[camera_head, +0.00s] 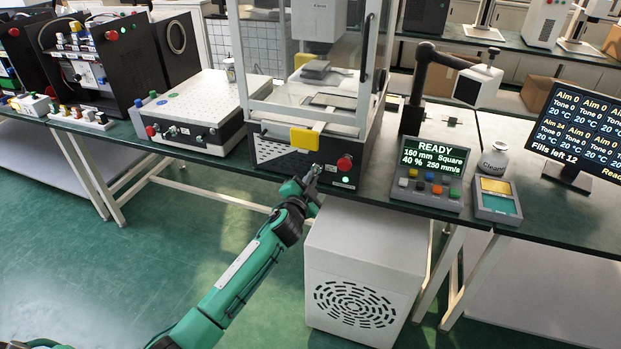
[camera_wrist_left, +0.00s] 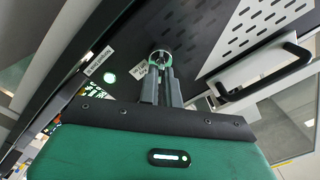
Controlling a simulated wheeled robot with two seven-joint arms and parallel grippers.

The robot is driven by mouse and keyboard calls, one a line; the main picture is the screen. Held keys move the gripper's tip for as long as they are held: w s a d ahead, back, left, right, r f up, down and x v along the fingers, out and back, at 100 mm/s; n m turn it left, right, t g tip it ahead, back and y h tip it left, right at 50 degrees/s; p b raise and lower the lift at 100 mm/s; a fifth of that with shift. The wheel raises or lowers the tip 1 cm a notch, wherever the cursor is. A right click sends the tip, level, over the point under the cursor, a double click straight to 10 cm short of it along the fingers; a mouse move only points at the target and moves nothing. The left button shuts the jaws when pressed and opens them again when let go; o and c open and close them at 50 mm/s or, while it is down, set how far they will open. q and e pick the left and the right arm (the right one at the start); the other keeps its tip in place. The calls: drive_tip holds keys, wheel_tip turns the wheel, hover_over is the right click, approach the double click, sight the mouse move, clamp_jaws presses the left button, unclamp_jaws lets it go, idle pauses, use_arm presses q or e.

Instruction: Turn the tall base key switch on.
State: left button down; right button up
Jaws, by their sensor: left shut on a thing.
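My left gripper (camera_head: 314,171) reaches up from the bottom left to the black front panel of the tall base (camera_head: 272,156) under the glass enclosure. In the head view the gripper covers the switch. A green light (camera_head: 345,179) glows on the panel and also shows in the left wrist view (camera_wrist_left: 109,78). The right gripper is not in view.
A red knob (camera_head: 345,163) is just right of my gripper. A white vented cabinet (camera_head: 365,270) stands below at right. The control box (camera_head: 429,177) reads READY. The green floor at left is clear.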

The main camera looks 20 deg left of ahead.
use_arm(q)
drive_tip(key=shift+f+m, duration=0.1)
drive_tip(key=shift+m, duration=1)
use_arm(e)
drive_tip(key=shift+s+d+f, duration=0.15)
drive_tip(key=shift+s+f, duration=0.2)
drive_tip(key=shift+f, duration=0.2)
use_arm(q)
drive_tip(key=c, duration=1.6)
unclamp_jaws()
drive_tip(key=s, duration=1.3)
drive_tip(key=shift+s+a, duration=0.25)
drive_tip(key=shift+s, duration=0.15)
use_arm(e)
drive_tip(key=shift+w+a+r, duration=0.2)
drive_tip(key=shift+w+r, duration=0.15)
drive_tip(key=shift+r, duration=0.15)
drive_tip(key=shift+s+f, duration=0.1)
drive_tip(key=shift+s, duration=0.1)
